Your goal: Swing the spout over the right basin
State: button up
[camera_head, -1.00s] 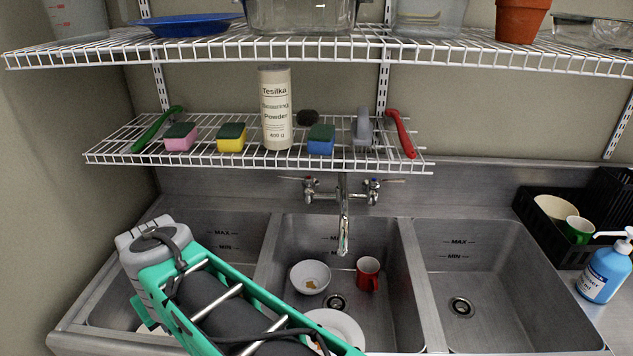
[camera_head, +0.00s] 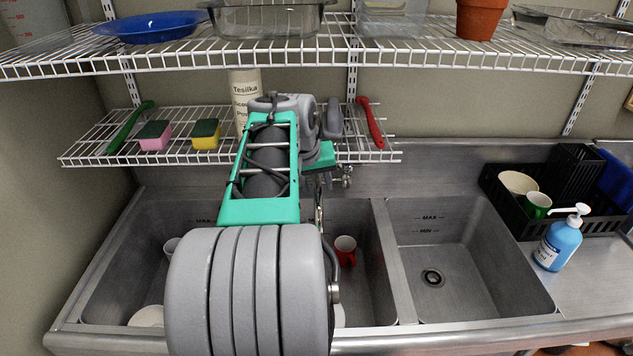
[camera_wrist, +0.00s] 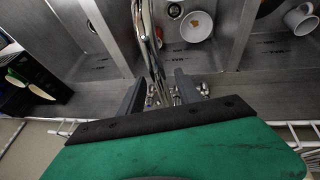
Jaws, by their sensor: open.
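The chrome spout (camera_head: 318,208) hangs over the middle basin (camera_head: 365,215) in the head view, mostly hidden behind my arm. In the wrist view the spout (camera_wrist: 150,45) runs up between the two dark fingers of my gripper (camera_wrist: 160,88). The fingers are apart, one on each side of the spout; I cannot tell whether either touches it. The right basin (camera_head: 470,225) is empty, with a drain in its floor. It shows at left in the wrist view (camera_wrist: 85,30).
The middle basin holds a red mug (camera_head: 345,248) and a white bowl (camera_wrist: 197,27). The lower wire shelf (camera_head: 90,148) with sponges and brushes is close beside my arm. A blue soap bottle (camera_head: 560,243) and black rack (camera_head: 510,205) stand right of the basins.

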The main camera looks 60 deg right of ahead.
jog(key=shift+c, duration=0.3)
grip_shut()
dwell(1.1)
